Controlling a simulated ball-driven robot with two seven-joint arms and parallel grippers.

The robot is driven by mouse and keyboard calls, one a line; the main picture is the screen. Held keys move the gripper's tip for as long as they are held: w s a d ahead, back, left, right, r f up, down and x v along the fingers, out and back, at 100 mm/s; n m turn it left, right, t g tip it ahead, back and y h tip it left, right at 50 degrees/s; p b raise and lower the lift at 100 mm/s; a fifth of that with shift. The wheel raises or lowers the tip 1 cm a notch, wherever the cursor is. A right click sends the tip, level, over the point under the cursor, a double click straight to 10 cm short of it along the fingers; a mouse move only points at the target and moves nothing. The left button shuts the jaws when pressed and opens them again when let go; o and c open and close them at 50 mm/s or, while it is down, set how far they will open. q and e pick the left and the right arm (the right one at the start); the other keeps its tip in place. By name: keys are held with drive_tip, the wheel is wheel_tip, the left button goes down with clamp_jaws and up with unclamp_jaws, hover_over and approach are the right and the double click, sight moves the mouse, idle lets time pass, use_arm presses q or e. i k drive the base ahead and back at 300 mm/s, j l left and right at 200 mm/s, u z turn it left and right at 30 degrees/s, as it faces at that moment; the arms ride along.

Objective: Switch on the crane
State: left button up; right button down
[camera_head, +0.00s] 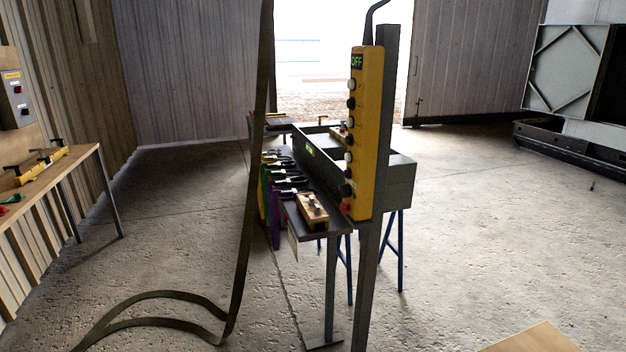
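A yellow crane control pendant (367,140) hangs upright against a dark grey post in the middle of the view. Neither of my grippers is in view.
A grey metal enclosure (400,185) on blue legs stands behind the post, beside a narrow shelf with clamps and a wooden block (312,208). A dark strap (250,180) hangs left of it. A workbench (50,180) stands at the left. Floor on the right is mostly clear.

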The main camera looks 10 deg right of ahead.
sight(346, 190)
drive_tip(key=i+j+u, duration=0.1)
drive_tip(key=i, duration=0.5)
drive_tip(key=i+j+u, duration=0.1)
drive_tip(key=i, duration=0.5)
